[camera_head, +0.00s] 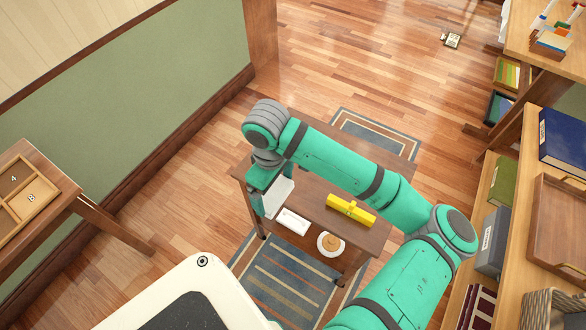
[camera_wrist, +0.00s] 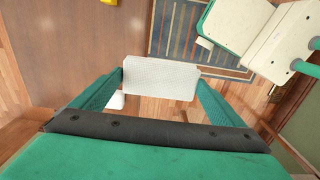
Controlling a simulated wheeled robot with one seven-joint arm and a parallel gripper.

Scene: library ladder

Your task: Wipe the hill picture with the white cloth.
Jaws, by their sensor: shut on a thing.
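My gripper (camera_wrist: 160,76) is shut on the white cloth (camera_wrist: 158,78), which looks like a pale folded pad between the two green fingers. In the head view the cloth (camera_head: 279,198) hangs at the end of my arm, over the left end of a small brown table (camera_head: 305,188). I cannot make out a hill picture in either view.
On the small table are a flat white item (camera_head: 293,221), a yellow object (camera_head: 351,210) and a round tan thing on a white dish (camera_head: 330,243). A striped rug (camera_head: 285,285) lies below. A side table (camera_head: 62,190) stands left; shelves (camera_head: 495,230) stand right.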

